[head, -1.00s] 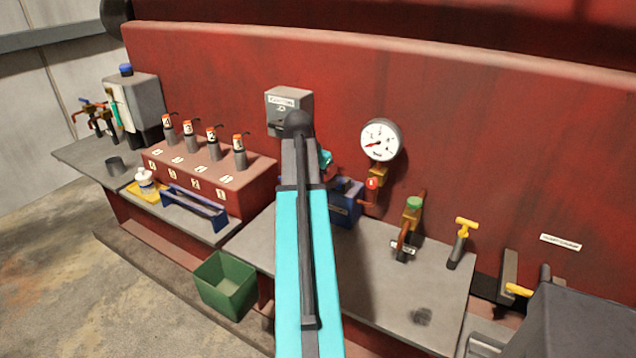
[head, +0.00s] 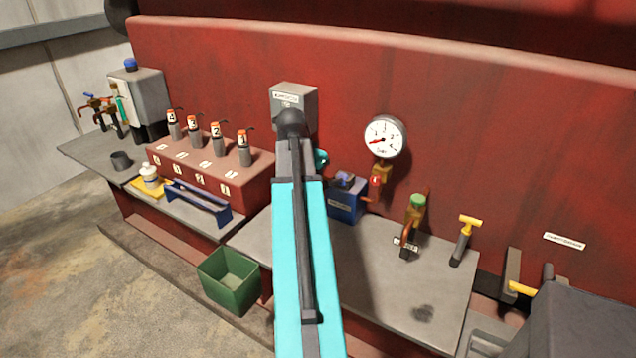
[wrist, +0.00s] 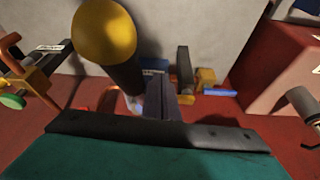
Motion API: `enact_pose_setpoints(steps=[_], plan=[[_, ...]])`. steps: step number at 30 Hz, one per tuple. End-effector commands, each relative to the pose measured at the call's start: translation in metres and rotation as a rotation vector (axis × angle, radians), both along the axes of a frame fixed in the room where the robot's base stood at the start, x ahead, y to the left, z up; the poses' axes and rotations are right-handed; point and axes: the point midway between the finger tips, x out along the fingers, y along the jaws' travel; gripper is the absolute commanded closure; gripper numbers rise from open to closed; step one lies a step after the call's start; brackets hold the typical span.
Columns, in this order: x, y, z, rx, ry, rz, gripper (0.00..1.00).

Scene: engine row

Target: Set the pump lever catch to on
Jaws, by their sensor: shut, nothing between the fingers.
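The blue pump (head: 343,205) stands on the bench against the red wall, partly behind my arm in the head view. In the wrist view a blue labelled body (wrist: 155,66) shows beyond my fingers. A dark shaft with a large yellow knob (wrist: 103,32) rises close to the camera, left of my fingers. A small yellow block with a blue tab (wrist: 219,92) lies to their right; I cannot tell for sure whether it is the catch, nor its setting. My gripper (wrist: 161,84) is shut and empty, pointing toward the pump area. My arm hides it in the head view.
A pressure gauge (head: 384,137), a green-capped valve (head: 417,202) and a yellow T-handle (head: 469,222) stand right of the pump. A red injector block (head: 212,178) is to its left. A grey box (head: 296,100) hangs behind. Bare bench (head: 400,285) lies in front.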

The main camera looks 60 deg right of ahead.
Motion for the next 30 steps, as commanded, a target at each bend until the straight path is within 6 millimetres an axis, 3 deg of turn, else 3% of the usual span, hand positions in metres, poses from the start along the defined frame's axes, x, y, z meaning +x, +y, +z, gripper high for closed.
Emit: enact_pose_setpoints(steps=[21,30], plan=[[0.001,0.027,0.067,0.000,-0.001,0.001,1.00],[0.001,0.033,0.080,0.002,0.000,0.001,1.00]])
